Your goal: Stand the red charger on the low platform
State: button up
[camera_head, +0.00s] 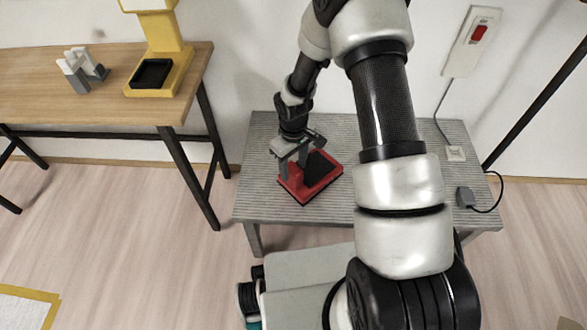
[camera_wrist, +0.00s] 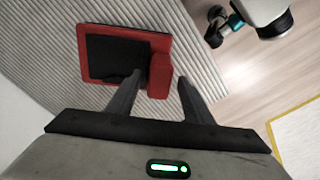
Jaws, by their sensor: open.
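The red charger (camera_head: 329,180), with a black pad on its face, rests on the grey ribbed low platform (camera_head: 390,205) left of its middle. In the wrist view the charger (camera_wrist: 120,34) shows its black pad and a raised red block at one end. My gripper (camera_head: 293,166) is open at the charger's left end. In the wrist view its fingers (camera_wrist: 160,76) lie on either side of the red block, with small gaps visible. I cannot tell whether either finger touches it. Part of the charger is hidden behind the fingers in the head view.
A wooden table (camera_head: 110,110) at left holds a yellow stand with a black pad (camera_head: 152,74) and a grey-white item (camera_head: 82,70). A black plug (camera_head: 466,197) with a cable lies at the platform's right edge. A wall switch box (camera_head: 472,42) is behind. The platform's front strip is clear.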

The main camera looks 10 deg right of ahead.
jog(key=s+d+r+m+t+h+p, duration=0.1)
jog(key=s+d+r+m, duration=0.15)
jog(key=r, duration=1.35)
jog(key=s+d+r+m+t+p, duration=0.1)
jog(key=s+d+r+t, duration=0.15)
jog(key=r, duration=1.35)
jog(key=s+r+m+t, duration=0.1)
jog(key=s+r+m, duration=0.1)
jog(key=s+r, duration=0.5)
jog(key=s+r+m+t, duration=0.1)
jog(key=s+r, duration=0.4)
jog(key=s, duration=0.4)
notch_tip(320, 180, up, 21)
jog(key=y+p, duration=0.1)
jog(key=p, duration=2)
jog(key=shift+d+p, duration=0.3)
jog(key=shift+d, duration=0.05)
